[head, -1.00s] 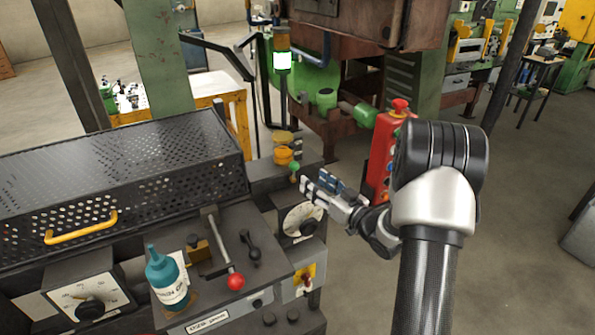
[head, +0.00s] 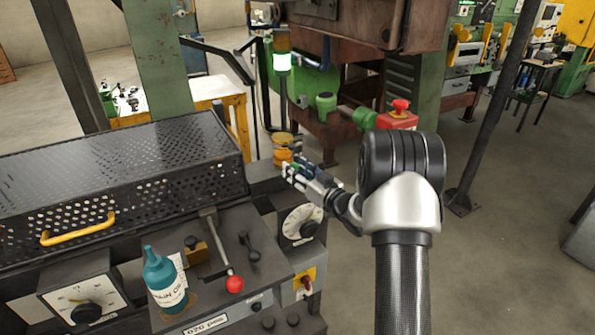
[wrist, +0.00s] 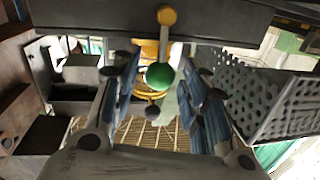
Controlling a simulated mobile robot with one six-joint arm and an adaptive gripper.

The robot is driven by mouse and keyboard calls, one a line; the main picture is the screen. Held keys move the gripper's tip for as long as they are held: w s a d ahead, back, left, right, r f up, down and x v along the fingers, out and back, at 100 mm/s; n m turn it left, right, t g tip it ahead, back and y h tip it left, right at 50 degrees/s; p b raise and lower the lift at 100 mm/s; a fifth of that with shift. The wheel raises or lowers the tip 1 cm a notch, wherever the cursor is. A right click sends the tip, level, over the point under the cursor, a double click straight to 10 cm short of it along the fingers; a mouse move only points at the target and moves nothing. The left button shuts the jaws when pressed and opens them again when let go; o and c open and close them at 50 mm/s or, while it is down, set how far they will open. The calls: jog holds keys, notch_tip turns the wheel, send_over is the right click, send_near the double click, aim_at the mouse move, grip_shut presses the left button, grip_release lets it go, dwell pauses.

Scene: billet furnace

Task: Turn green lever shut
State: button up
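The green lever's round green knob (wrist: 160,76) shows in the wrist view, on a short arm below a yellow-orange pivot (wrist: 166,16). My gripper (wrist: 158,88) is open, with its blue-padded fingers on the left and right of the knob. There is a gap on both sides, so neither finger appears to touch it. In the head view my gripper (head: 290,171) is at the right end of the machine, just below the yellow valve parts (head: 283,147). Its fingers largely hide the lever there.
A perforated guard (head: 110,185) stands left of my gripper. A dial (head: 301,221) sits just below it, and a red control box (head: 397,121) stands behind my arm. A teal bottle (head: 164,280) and a red-knobbed lever (head: 234,284) are on the near panel.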

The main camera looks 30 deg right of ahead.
grip_shut()
jog(key=shift+d, duration=0.15)
dwell(0.6)
jog(key=shift+d+f+m, duration=0.15)
jog(key=shift+d+m, duration=0.3)
jog(key=shift+m, duration=0.75)
jog(key=d+m, duration=0.1)
jog(key=m+t, duration=0.1)
jog(key=m, duration=0.1)
jog(key=shift+d+f+m, duration=0.3)
jog(key=shift+d+f, duration=0.05)
jog(key=shift+f, duration=0.05)
jog(key=m, duration=0.2)
jog(key=d+f+m, duration=0.1)
jog(key=m, duration=0.1)
jog(key=shift+d+f+t+h, duration=0.1)
jog(key=shift+d+t+h, duration=0.05)
jog(key=shift+t+h, duration=0.2)
jog(key=shift+w+d+f+m+h, duration=0.15)
jog(key=shift+f+m, duration=0.1)
jog(key=shift+m, duration=0.5)
jog(key=shift+s+d+f+m+h, duration=0.1)
jog(key=shift+d+f+m, duration=0.15)
jog(key=shift+m, duration=0.55)
jog(key=shift+w+d+f+m+h, duration=0.1)
jog(key=shift+f+m, duration=0.2)
jog(key=shift+m, duration=0.45)
jog(key=shift+t, duration=0.25)
